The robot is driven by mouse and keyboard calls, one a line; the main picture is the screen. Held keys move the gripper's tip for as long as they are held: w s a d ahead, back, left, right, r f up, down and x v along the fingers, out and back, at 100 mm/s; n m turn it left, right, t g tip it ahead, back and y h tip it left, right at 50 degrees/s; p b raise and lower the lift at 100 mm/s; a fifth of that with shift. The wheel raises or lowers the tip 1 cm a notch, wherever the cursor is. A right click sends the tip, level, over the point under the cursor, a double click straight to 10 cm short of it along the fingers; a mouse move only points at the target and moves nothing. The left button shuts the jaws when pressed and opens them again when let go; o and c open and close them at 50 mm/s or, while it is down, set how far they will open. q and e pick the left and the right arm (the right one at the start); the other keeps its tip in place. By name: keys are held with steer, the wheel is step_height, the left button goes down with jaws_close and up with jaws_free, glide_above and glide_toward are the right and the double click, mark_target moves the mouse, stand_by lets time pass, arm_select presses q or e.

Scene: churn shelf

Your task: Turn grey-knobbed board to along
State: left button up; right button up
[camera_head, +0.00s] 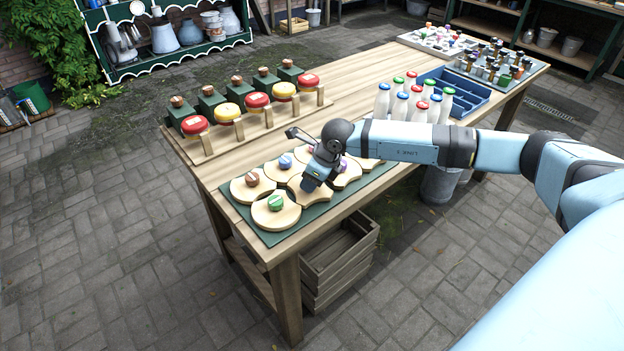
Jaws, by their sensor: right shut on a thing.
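My right gripper (314,184) reaches in from the right and points down over a round, notched wooden board (303,201) near the front of the green mat (243,228). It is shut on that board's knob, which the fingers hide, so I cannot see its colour. No grey knob shows on the other boards whose knobs I can see. Which way the held knob points is hidden too. Beside it lie boards with a brown knob (253,179), a green knob (275,202), a blue knob (286,161) and a purple knob (343,165). My left gripper is not in view.
Behind the mat stands a row of green blocks with red and yellow round pieces (257,101). White bottles (402,106) and a blue crate (455,90) stand to the right. A wooden crate (338,262) sits below the table. Bare tabletop (215,172) lies left of the mat.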

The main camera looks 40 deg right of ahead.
steer(key=m+h+b, duration=0.1)
steer(key=m, duration=0.2)
steer(key=shift+a+f+m+t+b, duration=0.1)
steer(key=shift+m+t+b, duration=0.2)
steer(key=shift+m+b, duration=0.1)
steer(key=m+h+b, duration=0.2)
steer(key=m, duration=0.1)
steer(key=shift+a+m, duration=0.1)
steer(key=shift+m, duration=0.2)
steer(key=m+h+b, duration=0.1)
steer(key=m, duration=0.1)
steer(key=shift+m, duration=0.4)
steer(key=m+h+b, duration=0.1)
steer(key=m, duration=0.2)
steer(key=shift+a, duration=0.1)
steer(key=shift+m+g, duration=0.4)
steer(key=shift+m, duration=0.2)
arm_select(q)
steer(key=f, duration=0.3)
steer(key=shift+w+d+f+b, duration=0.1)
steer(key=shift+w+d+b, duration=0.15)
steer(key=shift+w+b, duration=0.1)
arm_select(e)
steer(key=shift+h, duration=0.3)
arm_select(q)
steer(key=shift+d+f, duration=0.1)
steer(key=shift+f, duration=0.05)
arm_select(e)
steer(key=o, duration=0.9)
